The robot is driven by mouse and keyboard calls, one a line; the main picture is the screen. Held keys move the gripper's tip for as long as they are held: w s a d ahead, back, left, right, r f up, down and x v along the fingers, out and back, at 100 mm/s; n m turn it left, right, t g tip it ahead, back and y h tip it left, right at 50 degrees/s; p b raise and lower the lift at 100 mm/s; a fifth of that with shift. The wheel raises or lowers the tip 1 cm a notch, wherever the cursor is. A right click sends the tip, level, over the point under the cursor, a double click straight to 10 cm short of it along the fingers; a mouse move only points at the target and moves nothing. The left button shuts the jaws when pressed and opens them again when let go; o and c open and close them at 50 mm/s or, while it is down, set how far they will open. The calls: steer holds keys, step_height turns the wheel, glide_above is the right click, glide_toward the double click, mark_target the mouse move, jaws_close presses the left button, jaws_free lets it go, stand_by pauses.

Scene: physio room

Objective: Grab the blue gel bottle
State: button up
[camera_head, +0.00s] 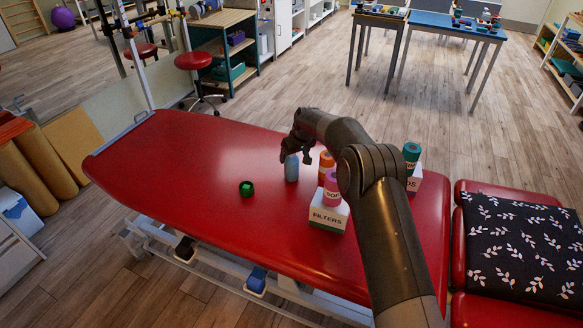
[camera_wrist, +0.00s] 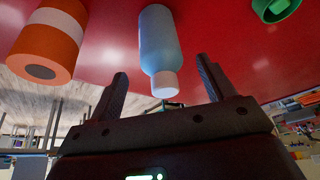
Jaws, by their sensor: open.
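The blue gel bottle (camera_head: 291,172) stands upright on the red treatment table, light blue in colour. My gripper (camera_head: 295,157) is just above and at its top in the head view, hiding part of it. In the wrist view the blue bottle (camera_wrist: 160,40) appears upside down, its white cap toward me. The open fingers of my gripper (camera_wrist: 162,68) stand to either side of the cap in the picture, with clear gaps on both sides. I cannot tell how deep the bottle sits between them.
A pink bottle (camera_head: 331,188) tops a FILTERS box (camera_head: 328,215). A green-capped bottle (camera_head: 411,157) is farther right. A green ring-like object (camera_head: 246,188) lies left, with free table (camera_head: 180,150) beyond.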

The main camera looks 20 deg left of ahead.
mark_target(292, 161)
steer(key=shift+x, duration=2.65)
steer(key=shift+s, duration=0.1)
steer(key=shift+c, duration=0.5)
steer(key=c, duration=1.1)
